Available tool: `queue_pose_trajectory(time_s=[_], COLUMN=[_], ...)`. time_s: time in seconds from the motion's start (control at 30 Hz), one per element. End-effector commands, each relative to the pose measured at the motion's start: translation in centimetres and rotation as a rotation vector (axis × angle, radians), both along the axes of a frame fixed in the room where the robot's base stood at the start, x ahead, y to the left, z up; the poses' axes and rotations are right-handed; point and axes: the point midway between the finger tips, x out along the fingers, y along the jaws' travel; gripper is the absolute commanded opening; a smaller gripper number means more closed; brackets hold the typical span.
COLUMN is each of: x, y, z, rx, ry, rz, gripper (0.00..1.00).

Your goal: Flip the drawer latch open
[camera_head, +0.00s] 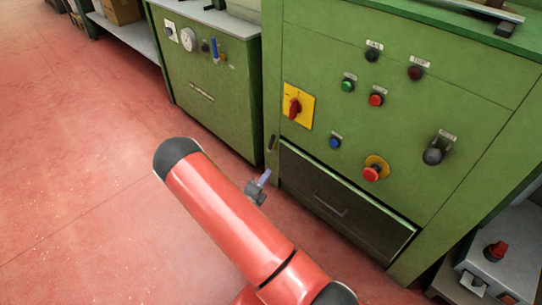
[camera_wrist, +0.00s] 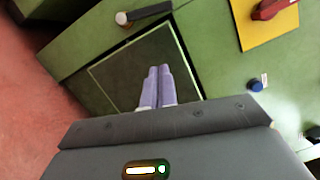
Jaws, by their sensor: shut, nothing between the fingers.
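The drawer (camera_head: 372,226) has a dark front with a bar handle (camera_head: 330,203), low in the green cabinet. It also shows as a dark panel in the wrist view (camera_wrist: 112,72). The small dark latch (camera_head: 271,143) sits on the cabinet face by the drawer's upper left corner. In the wrist view the latch (camera_wrist: 148,12) is a dark bar with a pale knob at its left end. My gripper (camera_head: 266,175) is left of the drawer in the head view. In the wrist view its pale purple fingers (camera_wrist: 159,70) are together and empty, in front of the drawer and apart from the latch.
A yellow plate with a red rotary switch (camera_head: 294,106) is above the latch. A blue button (camera_head: 335,143) and a red emergency button (camera_head: 373,171) are above the drawer. Another green cabinet (camera_head: 212,85) stands at left. A grey box (camera_head: 500,262) is at lower right. The red floor at left is clear.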

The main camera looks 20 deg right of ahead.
Motion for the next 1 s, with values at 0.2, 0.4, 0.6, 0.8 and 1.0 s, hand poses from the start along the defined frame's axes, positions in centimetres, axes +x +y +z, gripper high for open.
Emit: queue_pose_trajectory(time_s=[0.2,0.4,0.6,0.8,1.0], x=[1.3,3.7,6.2,8.5,9.1], y=[-2.2,-5.8,-8.2,-7.2,-7.0], z=[0.1,0.3,0.7,1.4,1.6], rx=[-0.002,0.000,0.001,0.001,0.001], ry=[0.000,-0.002,-0.004,-0.003,-0.001], rz=[-0.002,-0.003,0.001,0.000,0.000], gripper=[0.00,0.00,0.00,0.00,0.00])
